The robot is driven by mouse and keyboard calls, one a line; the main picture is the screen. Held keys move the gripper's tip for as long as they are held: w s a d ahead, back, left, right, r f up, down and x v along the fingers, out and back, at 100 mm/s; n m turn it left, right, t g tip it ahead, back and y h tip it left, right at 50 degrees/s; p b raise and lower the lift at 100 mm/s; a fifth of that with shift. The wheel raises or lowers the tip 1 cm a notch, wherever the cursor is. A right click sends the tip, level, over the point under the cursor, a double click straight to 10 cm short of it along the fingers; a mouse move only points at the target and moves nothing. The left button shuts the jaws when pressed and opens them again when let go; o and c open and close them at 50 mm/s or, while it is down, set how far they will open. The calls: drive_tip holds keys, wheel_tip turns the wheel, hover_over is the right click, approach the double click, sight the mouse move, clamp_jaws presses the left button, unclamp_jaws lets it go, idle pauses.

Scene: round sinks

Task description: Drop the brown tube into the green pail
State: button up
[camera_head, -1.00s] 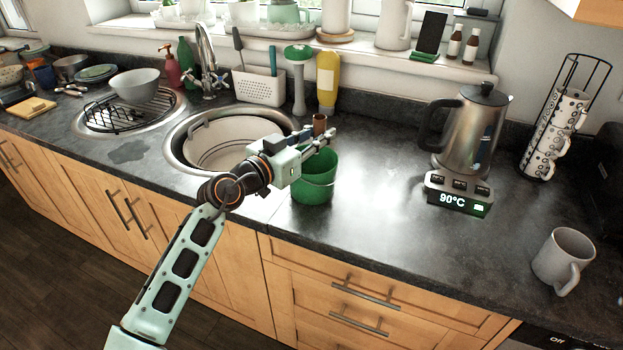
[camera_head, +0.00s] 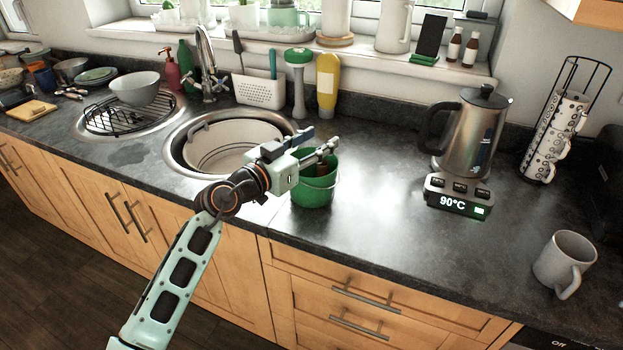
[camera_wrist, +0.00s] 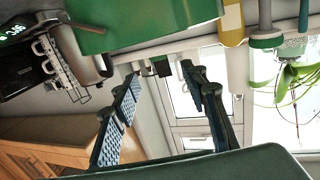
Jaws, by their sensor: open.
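The green pail (camera_head: 316,190) stands upright on the dark counter, just right of the round sink. Its green wall also fills the top of the wrist view (camera_wrist: 145,22). My gripper (camera_head: 320,141) is over the pail's rim, with its fingers pointing right. In the wrist view my gripper's (camera_wrist: 160,78) two fingers are spread apart with nothing between them.
The sink with a white bowl (camera_head: 232,136) lies left of the pail. A white caddy (camera_head: 260,90), a green-topped brush (camera_head: 298,75) and a yellow bottle (camera_head: 327,85) stand behind. A steel kettle (camera_head: 473,130) is to the right, with clear counter between it and the pail.

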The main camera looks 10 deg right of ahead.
drive_tip(key=v, duration=1.1)
drive_tip(key=shift+s+a, duration=0.1)
